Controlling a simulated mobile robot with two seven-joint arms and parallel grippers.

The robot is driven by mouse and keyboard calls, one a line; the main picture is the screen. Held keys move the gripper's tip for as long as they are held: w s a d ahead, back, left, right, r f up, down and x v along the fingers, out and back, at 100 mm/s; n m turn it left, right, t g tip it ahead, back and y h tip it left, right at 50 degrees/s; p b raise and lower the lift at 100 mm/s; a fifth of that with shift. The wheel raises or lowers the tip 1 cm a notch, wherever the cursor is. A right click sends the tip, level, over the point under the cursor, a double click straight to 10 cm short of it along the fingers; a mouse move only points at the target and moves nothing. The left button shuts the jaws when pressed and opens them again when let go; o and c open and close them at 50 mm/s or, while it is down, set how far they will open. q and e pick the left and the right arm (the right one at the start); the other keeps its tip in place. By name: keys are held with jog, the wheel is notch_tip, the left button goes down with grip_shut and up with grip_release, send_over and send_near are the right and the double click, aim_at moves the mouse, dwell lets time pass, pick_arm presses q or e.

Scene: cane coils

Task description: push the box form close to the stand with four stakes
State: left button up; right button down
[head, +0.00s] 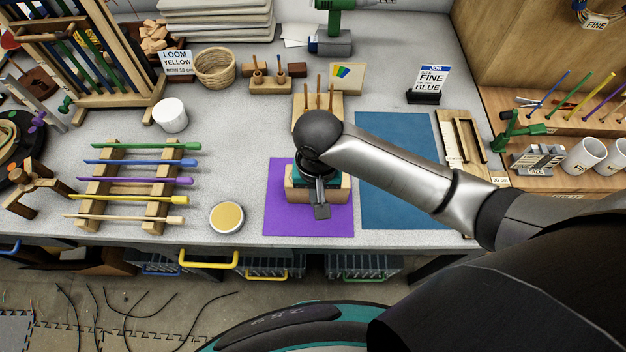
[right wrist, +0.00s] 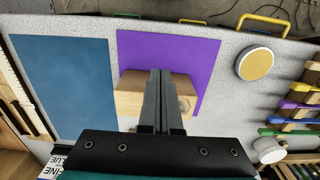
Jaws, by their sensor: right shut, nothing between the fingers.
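The box form, a pale wooden block (head: 296,191), sits on the purple mat (head: 283,224), partly hidden by my right arm. It also shows in the right wrist view (right wrist: 133,98). My right gripper (head: 321,213) points down over it, shut and empty. Its fingertips show at the box form's near edge in the head view; I cannot tell whether they touch it. The stand (head: 299,104), a wooden block with upright stakes, is behind the box form, beyond the mat's far edge. My arm hides part of the stand and the gap. My left gripper is out of view.
A blue mat (head: 390,203) lies right of the purple mat. A round yellow-topped tin (head: 227,217) stands to its left, near the front edge. A wooden rack with coloured rods (head: 150,226) is farther left. A block with pegs (head: 270,86) stands left of the stand.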

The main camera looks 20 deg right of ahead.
jog(key=f+b, duration=0.2)
jog(key=f, duration=0.8)
jog(key=shift+s, duration=0.2)
jog(key=w, duration=0.1)
jog(key=w+d, duration=0.1)
jog(key=w, duration=0.1)
jog(key=shift+w+b, duration=0.15)
jog(key=shift+b, duration=0.2)
jog(key=shift+w+r, duration=0.1)
jog(key=shift+w, duration=0.25)
jog(key=shift+w+d, duration=0.2)
jog(key=shift+w, duration=0.35)
jog(key=w, duration=0.2)
jog(key=w+d+b, duration=0.1)
jog(key=w, duration=0.2)
jog(key=shift+w+d, duration=0.3)
jog(key=shift+w, duration=0.1)
jog(key=w+b, duration=0.1)
jog(key=w, duration=0.1)
jog(key=w+d+b, duration=0.1)
jog(key=w, duration=0.1)
jog(key=w+b, duration=0.2)
jog(key=shift+d, duration=0.4)
jog(key=shift+w+d, duration=0.1)
jog(key=shift+w, duration=0.25)
